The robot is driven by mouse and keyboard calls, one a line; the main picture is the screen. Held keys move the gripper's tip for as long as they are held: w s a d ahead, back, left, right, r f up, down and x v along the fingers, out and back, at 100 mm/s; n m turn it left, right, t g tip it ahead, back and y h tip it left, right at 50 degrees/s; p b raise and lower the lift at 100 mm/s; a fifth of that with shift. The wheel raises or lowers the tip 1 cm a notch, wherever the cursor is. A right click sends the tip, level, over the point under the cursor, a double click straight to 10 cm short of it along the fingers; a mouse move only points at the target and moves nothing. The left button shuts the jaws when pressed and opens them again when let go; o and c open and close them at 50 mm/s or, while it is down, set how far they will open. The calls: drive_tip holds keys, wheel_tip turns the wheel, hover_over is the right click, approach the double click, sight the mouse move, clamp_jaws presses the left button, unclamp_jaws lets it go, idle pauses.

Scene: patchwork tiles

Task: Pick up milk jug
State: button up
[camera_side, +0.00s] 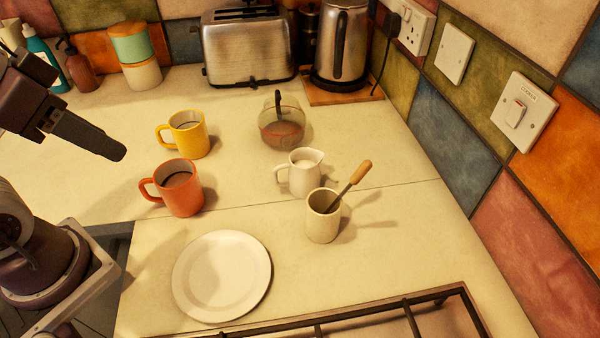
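The milk jug (302,174) is a small cream-white jug with a handle on its left and a spout on its right. It stands upright on the pale worktop, right of the middle of the view, with something pale inside. My gripper (118,152) is at the left, above the worktop and well apart from the jug. Its fingers are seen from the side as one dark shape, so I cannot tell whether they are open or shut. Nothing shows held at its tip.
A cream pot (322,222) with a wooden-handled utensil stands just in front of the jug. A glass coffee pot (282,126) is behind it. An orange mug (180,190) and a yellow mug (187,136) stand left. A white plate (221,276) lies in front, near the hob grate (400,304).

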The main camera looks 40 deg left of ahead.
idle(0.4)
drive_tip(key=m+g, duration=0.5)
drive_tip(key=m, duration=0.5)
hover_over(276, 181)
drive_tip(key=a, duration=0.1)
wheel_tip(276, 181, down, 12)
drive_tip(key=shift+g, duration=0.3)
drive_tip(key=f, duration=0.8)
drive_tip(key=shift+w+d+f, duration=0.1)
drive_tip(key=shift+w+d, duration=0.1)
drive_tip(key=shift+d, duration=0.1)
clamp_jaws()
